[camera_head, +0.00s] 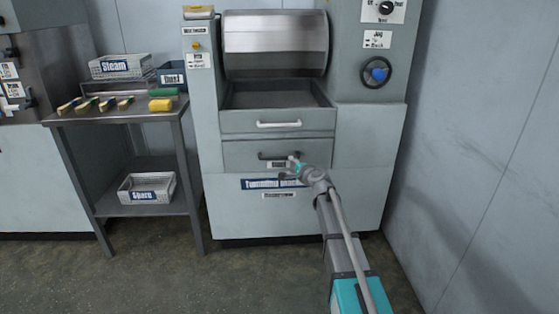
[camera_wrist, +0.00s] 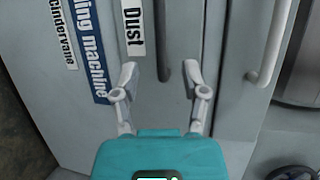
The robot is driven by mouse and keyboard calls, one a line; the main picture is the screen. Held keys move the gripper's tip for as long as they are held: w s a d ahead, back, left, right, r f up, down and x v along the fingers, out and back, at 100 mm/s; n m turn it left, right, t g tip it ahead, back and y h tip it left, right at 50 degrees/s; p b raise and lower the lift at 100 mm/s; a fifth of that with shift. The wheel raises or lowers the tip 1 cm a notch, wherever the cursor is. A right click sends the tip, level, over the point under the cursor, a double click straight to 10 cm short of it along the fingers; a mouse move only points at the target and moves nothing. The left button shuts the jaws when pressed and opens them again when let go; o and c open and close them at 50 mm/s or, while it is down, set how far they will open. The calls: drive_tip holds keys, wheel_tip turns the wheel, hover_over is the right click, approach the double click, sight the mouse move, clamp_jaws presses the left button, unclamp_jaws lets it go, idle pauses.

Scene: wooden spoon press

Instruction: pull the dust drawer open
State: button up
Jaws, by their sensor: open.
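The dust drawer (camera_head: 238,155) is the lower grey drawer in the machine's front and looks shut, flush with the panel around it. Its dark bar handle (camera_head: 268,156) is partly hidden by my gripper (camera_head: 294,162). In the wrist view, the dark handle (camera_wrist: 163,45) runs up the picture between the fingers of my gripper (camera_wrist: 161,72), beside the "Dust" label (camera_wrist: 133,28). The fingers are open, one on each side of the handle, with visible gaps to it. I cannot tell how deep the handle sits between them.
An upper drawer with a white handle (camera_head: 279,124) lies above; that handle also shows in the wrist view (camera_wrist: 268,48). A side table (camera_head: 140,116) with brushes and baskets stands at left. A blue knob (camera_head: 377,74) is at upper right. The floor in front is clear.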

sight(281, 159)
drive_tip(key=b+x, duration=0.1)
drive_tip(key=x, duration=0.9)
drive_tip(key=shift+w+a+b, duration=0.1)
drive_tip(key=shift+w+b, duration=0.15)
drive_tip(key=shift+b, duration=0.15)
clamp_jaws()
